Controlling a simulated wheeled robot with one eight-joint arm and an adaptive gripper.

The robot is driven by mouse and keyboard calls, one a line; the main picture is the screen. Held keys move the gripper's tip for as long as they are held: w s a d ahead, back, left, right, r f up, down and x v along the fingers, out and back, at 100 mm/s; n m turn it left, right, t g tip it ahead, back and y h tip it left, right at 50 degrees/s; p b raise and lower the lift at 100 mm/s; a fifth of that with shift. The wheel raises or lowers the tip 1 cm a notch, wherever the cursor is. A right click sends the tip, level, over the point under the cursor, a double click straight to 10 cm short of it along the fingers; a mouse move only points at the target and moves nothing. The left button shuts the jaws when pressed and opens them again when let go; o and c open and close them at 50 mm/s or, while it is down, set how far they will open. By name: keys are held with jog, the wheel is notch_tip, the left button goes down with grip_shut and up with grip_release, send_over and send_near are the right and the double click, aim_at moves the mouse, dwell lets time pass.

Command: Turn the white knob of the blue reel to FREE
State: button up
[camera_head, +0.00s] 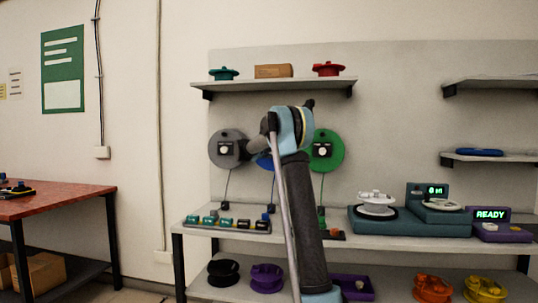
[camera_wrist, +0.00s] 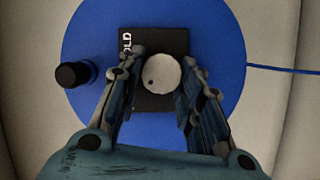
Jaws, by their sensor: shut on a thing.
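The blue reel (camera_wrist: 215,35) fills much of the wrist view as a round disc with a black plate (camera_wrist: 160,40) at its middle. The white knob (camera_wrist: 162,73) sits on that plate, with a small dark dot near its left edge. My gripper (camera_wrist: 161,82) has one finger on each side of the knob and is shut on it. Letters reading "OLD" show at the plate's upper left; no FREE mark is visible. In the head view the blue reel (camera_head: 264,160) is mostly hidden behind my arm, and the knob is hidden there.
A black crank handle (camera_wrist: 73,75) sticks out at the reel's left, and a blue cord (camera_wrist: 280,69) runs right. A grey reel (camera_head: 225,160) and a green reel (camera_head: 333,158) flank it. A shelf (camera_head: 275,84) is above; a bench (camera_head: 420,233) with devices is below.

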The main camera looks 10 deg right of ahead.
jog(key=shift+a+f+n+t+h, duration=0.1)
jog(key=shift+a+n+t+h, duration=0.1)
jog(key=shift+n, duration=0.3)
jog(key=shift+a+f+n+t+h, duration=0.1)
jog(key=shift+n+t, duration=0.1)
jog(key=shift+n, duration=0.3)
jog(key=o, duration=1)
jog(key=shift+f, duration=0.1)
jog(key=shift+o, duration=0.2)
jog(key=shift+d, duration=0.1)
jog(key=v, duration=1.2)
jog(key=shift+w, duration=0.1)
